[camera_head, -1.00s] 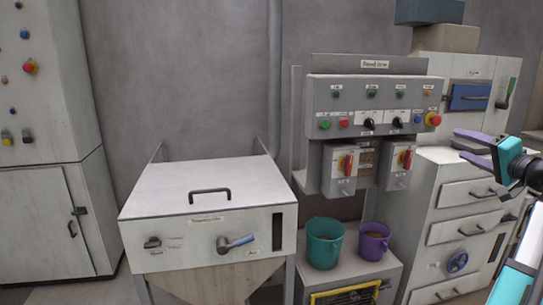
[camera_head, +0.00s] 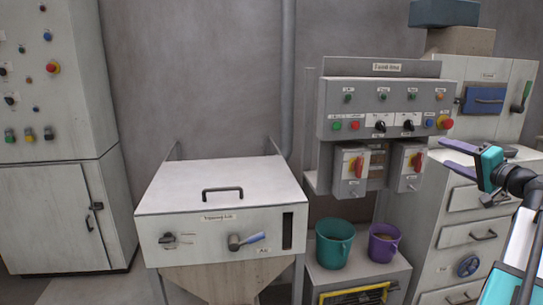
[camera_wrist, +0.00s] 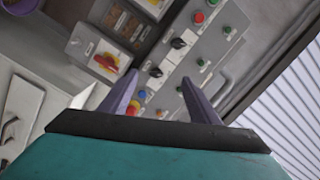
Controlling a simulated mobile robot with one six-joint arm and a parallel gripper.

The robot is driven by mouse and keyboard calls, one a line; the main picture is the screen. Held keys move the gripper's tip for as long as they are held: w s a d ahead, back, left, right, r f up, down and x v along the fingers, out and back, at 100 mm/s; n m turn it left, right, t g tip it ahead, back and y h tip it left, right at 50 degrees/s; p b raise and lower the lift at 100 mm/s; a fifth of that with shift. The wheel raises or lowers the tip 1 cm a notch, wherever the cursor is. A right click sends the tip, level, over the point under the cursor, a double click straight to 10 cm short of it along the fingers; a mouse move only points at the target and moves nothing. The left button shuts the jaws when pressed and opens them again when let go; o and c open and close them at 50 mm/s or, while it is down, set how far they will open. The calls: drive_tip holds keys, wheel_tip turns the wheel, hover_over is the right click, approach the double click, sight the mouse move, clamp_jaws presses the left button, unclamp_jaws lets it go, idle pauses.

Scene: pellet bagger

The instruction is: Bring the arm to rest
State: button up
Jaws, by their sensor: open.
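My gripper (camera_head: 458,157) is at the right of the head view, with purple fingers on a teal body. Its fingers are apart with nothing between them, and it hangs in front of the white drawer cabinet (camera_head: 456,208). In the wrist view the two fingers (camera_wrist: 158,103) stand apart, with the grey control panel (camera_wrist: 205,60) behind them, tilted in the picture. The fingers touch nothing that I can see. My arm reaches in from the right edge of the head view.
The control panel (camera_head: 345,98) with knobs and switches stands behind. A teal bucket (camera_head: 333,250) and a purple bucket (camera_head: 383,248) stand on a low box below it. A white hopper (camera_head: 205,187) is at centre left, and a tall cabinet (camera_head: 55,215) is at far left.

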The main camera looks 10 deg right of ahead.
drive_tip(key=w+a+f+n+g+y+p, duration=0.1)
drive_tip(key=w+a+f+g+y, duration=0.15)
drive_tip(key=w+a+f, duration=0.7)
drive_tip(key=w+a+f+g+y+p, duration=0.1)
drive_tip(key=w+a+f+y+p, duration=0.15)
drive_tip(key=w+a+f, duration=0.65)
drive_tip(key=s+a+f+n+g+y+p, duration=0.1)
drive_tip(key=s+a+f+g, duration=0.2)
drive_tip(key=a+f, duration=1.05)
drive_tip(key=s+a+f+n+g+y+p, duration=0.15)
drive_tip(key=a+f+g, duration=0.25)
drive_tip(key=a+f, duration=0.95)
drive_tip(key=s+a+f+n+g+h+p, duration=0.15)
drive_tip(key=s+a+f+g, duration=0.25)
drive_tip(key=s+a+f, duration=0.5)
drive_tip(key=s+a+f+n+g, duration=0.2)
drive_tip(key=s+a+f+g, duration=0.25)
drive_tip(key=s+f, duration=0.8)
drive_tip(key=s+f+n+g+h, duration=0.1)
drive_tip(key=s+f+n, duration=0.15)
drive_tip(key=s, duration=0.45)
drive_tip(key=s+f+n+g+h, duration=0.1)
drive_tip(key=s+f+g+h, duration=0.1)
drive_tip(key=s+f, duration=0.35)
drive_tip(key=s+d+n+g+h, duration=0.1)
drive_tip(key=s+d+h, duration=0.2)
drive_tip(key=s+d, duration=0.4)
drive_tip(key=shift+s+r+h+p, duration=0.3)
drive_tip(key=shift+s+p, duration=0.15)
drive_tip(key=shift+s, duration=0.25)
